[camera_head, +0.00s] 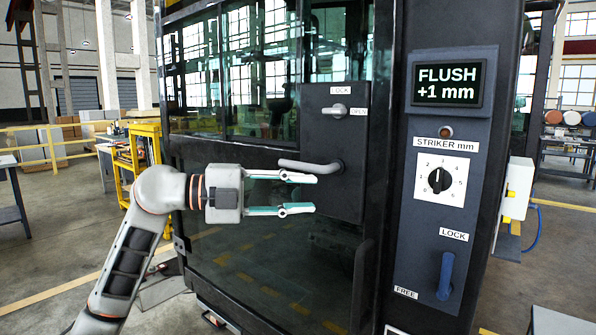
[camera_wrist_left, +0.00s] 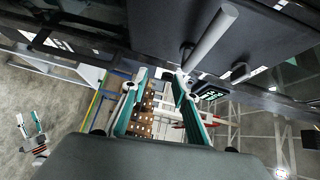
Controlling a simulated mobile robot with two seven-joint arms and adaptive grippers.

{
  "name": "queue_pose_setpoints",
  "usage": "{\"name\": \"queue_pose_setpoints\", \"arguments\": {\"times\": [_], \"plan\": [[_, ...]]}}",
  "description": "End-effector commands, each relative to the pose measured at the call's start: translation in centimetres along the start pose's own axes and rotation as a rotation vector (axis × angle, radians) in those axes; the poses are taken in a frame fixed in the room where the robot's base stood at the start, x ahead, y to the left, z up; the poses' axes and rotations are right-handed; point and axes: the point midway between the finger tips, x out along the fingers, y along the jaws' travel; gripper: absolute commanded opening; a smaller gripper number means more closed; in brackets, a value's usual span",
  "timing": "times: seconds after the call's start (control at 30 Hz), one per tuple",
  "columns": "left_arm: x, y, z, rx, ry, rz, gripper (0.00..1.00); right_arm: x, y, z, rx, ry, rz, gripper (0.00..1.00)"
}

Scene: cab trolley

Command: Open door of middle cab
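The dark cab door (camera_head: 270,250) appears shut, with glass panes and a black lock plate (camera_head: 352,195). A grey bar handle (camera_head: 308,165) sticks out left from the plate. A small lock knob (camera_head: 337,110) sits above it, between the LOCK and OPEN labels. My right gripper (camera_wrist_left: 30,124) shows small in the wrist view, fingers apart.
A post right of the door carries a display (camera_head: 447,80) reading FLUSH +1 mm, a striker dial (camera_head: 440,180) and a blue lever (camera_head: 446,275) between LOCK and FREE. Floor at left is largely open.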

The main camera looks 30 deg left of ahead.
Motion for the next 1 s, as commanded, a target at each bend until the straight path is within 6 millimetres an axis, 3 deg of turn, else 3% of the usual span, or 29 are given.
{"name": "queue_pose_setpoints", "arguments": {"times": [0.03,0.2,0.37,0.8,1.0], "plan": [[-1.4,-1.4,1.1,0.012,-0.064,0.026,0.29,0.1,0.0,0.2,0.0,-0.001,0.0,0.4],[-5.2,-4.0,3.7,-0.024,-0.23,0.077,0.29,0.2,0.0,0.2,-0.001,0.001,0.0,0.4],[-6.5,-5.0,4.6,-0.053,-0.293,0.084,0.29,0.2,0.0,0.0,-0.002,0.004,0.001,0.4],[-0.9,-4.5,6.3,-0.056,-0.294,0.084,0.29,-0.1,-0.1,-0.6,0.007,0.008,-0.003,0.4],[0.5,-4.3,6.8,-0.055,-0.295,0.086,0.29,-0.3,-0.2,-0.5,0.009,0.005,-0.005,0.4]]}}
